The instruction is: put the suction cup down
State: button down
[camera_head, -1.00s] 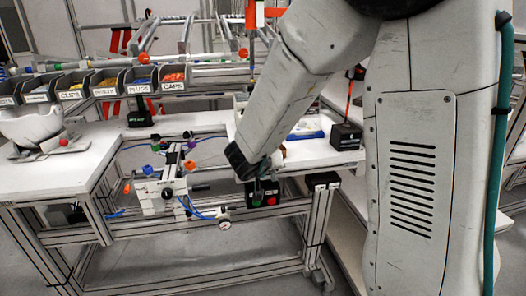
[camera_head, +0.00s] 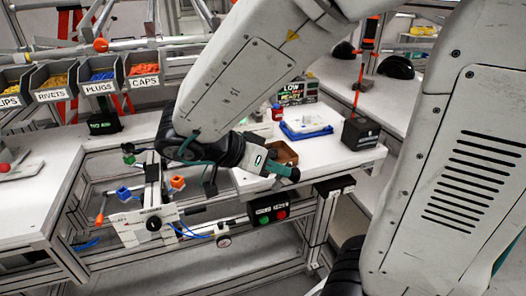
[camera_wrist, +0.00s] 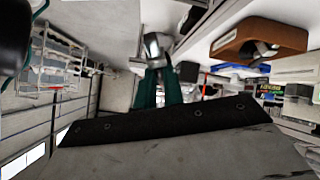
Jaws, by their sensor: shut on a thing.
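My gripper (camera_head: 283,171) is over the front edge of the right-hand white worktop in the head view, pointing right. In the wrist view its two green fingers (camera_wrist: 157,70) are closed around a small grey, shiny piece, which I take to be the suction cup (camera_wrist: 154,45). The head view does not show the held piece clearly. A brown open box (camera_head: 283,152) stands on the worktop just behind my gripper. It also shows in the wrist view (camera_wrist: 268,32), to the right of the fingers and apart from them.
A blue-rimmed tray (camera_head: 306,130) and a black block with a red rod (camera_head: 361,132) stand on the worktop (camera_head: 335,160). A button box (camera_head: 268,210) hangs below its front edge. A clamp fixture (camera_head: 150,222) is left of my arm. Labelled bins (camera_head: 100,75) line the back.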

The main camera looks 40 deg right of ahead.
jog(key=w+d, duration=0.3)
jog(key=w+d+f, duration=0.1)
jog(key=w+d, duration=0.6)
jog(key=w, duration=0.1)
jog(key=shift+w+d+f, duration=0.15)
jog(key=shift+d+f, duration=0.1)
jog(key=shift+d, duration=0.05)
jog(key=shift+w+d, duration=0.1)
jog(key=shift+f, duration=1.75)
jog(key=c, duration=1.5)
grip_release()
